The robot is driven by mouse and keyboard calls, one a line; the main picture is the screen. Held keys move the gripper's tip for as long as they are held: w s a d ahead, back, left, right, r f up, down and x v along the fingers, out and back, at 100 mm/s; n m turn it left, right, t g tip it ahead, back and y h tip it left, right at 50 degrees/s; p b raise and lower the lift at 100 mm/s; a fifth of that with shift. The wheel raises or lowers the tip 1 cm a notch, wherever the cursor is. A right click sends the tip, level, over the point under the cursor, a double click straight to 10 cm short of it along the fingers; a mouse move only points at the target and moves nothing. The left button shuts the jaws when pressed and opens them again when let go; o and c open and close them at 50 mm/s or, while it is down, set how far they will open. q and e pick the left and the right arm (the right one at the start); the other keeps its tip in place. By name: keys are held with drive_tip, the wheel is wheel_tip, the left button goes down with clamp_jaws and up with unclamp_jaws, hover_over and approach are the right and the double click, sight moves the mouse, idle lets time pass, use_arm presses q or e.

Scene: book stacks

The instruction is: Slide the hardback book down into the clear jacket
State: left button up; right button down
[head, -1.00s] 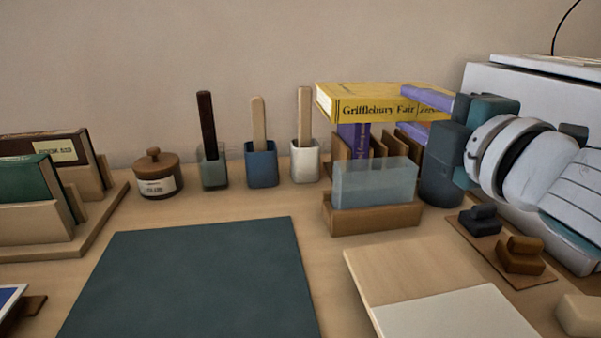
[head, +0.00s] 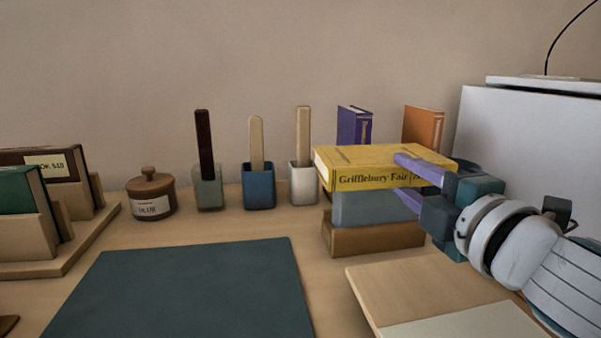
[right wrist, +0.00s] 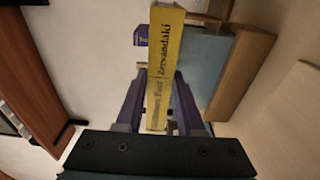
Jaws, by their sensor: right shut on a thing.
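The yellow hardback book (head: 380,165), with "Grifflebury Fair" on its spine, lies level with the spine towards the head camera. My right gripper (head: 402,178) is shut on its right end, one purple finger above and one below. The right wrist view also shows the book (right wrist: 163,70) between the fingers. The clear bluish jacket (head: 372,210) stands upright in a wooden block (head: 372,240), directly below the book in the head view. The book hides the jacket's top edge, so I cannot tell whether they touch. The jacket also shows beside the book in the right wrist view (right wrist: 205,60). My left gripper is out of view.
A purple book (head: 353,125) and an orange book (head: 424,124) stand behind. Several tool cups, including a blue one (head: 259,186), and a lidded jar (head: 151,195) are left of the jacket. A dark mat (head: 185,285) lies clear in front. A pale box (head: 530,130) stands right.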

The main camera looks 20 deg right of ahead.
drive_tip(key=shift+f, duration=0.35)
drive_tip(key=c, duration=0.5)
unclamp_jaws()
drive_tip(key=shift+r, duration=0.25)
drive_tip(key=s, duration=0.3)
drive_tip(key=s+a, duration=0.1)
drive_tip(key=s, duration=0.6)
drive_tip(key=shift+s+a+r, duration=0.25)
drive_tip(key=shift+s+a, duration=0.05)
drive_tip(key=shift+a, duration=0.1)
drive_tip(key=shift+s+a+r, duration=0.1)
drive_tip(key=shift+s, duration=0.55)
drive_tip(key=shift+c, duration=0.4)
